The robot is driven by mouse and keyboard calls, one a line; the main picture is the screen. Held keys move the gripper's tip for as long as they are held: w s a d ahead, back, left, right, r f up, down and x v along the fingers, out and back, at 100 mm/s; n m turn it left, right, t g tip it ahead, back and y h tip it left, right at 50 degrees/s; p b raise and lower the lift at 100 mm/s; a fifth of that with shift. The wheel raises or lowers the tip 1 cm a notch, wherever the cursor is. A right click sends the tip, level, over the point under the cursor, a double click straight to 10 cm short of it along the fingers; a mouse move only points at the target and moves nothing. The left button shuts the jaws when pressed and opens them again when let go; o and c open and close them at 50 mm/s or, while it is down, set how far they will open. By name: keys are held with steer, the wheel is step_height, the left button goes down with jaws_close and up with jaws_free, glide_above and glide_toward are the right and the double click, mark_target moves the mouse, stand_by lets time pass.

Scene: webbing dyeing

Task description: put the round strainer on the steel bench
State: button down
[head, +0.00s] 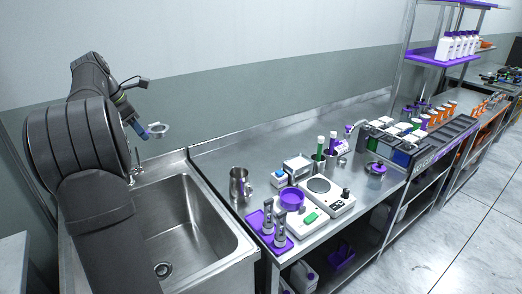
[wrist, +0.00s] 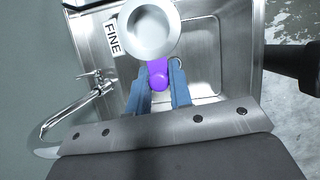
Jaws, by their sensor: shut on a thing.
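The round strainer (head: 160,130) is a small pale grey bowl with a purple handle. My gripper (head: 146,134) is shut on it and holds it in the air above the back of the sink. In the wrist view the strainer (wrist: 153,32) shows its round bowl beyond the fingertips, and the blue fingers of my gripper (wrist: 160,90) are on either side of the purple handle. The steel bench (head: 235,150) runs to the right of the sink, with bare steel at its back left.
The sink (head: 190,215) lies below, with its faucet (head: 136,168) at the back. A metal jug (head: 239,184), a purple rack (head: 269,230), a scale (head: 327,195) and bottles crowd the bench's front and middle.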

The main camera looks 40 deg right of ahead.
steer(key=s+d+f, duration=0.3)
steer(key=d, duration=0.9)
steer(key=s+d+f, duration=0.2)
steer(key=d, duration=0.9)
steer(key=s+d+f, duration=0.3)
steer(key=d, duration=0.9)
steer(key=s+d+f, duration=0.4)
steer(key=s+d, duration=0.5)
steer(key=s+d+f, duration=0.3)
steer(key=s+d, duration=0.6)
steer(key=s+d+f, duration=0.4)
steer(key=s+d, duration=0.5)
steer(key=shift+m, duration=0.4)
steer(key=w+f, duration=0.2)
steer(key=w, duration=0.1)
steer(key=w+f, duration=0.2)
steer(key=w, duration=0.2)
steer(key=w+f, duration=0.2)
steer(key=w, duration=0.2)
steer(key=shift+d+f, duration=0.25)
steer(key=shift+f, duration=2.05)
steer(key=shift+f, duration=0.1)
steer(key=c, duration=1.7)
jaws_free()
steer(key=o, duration=0.4)
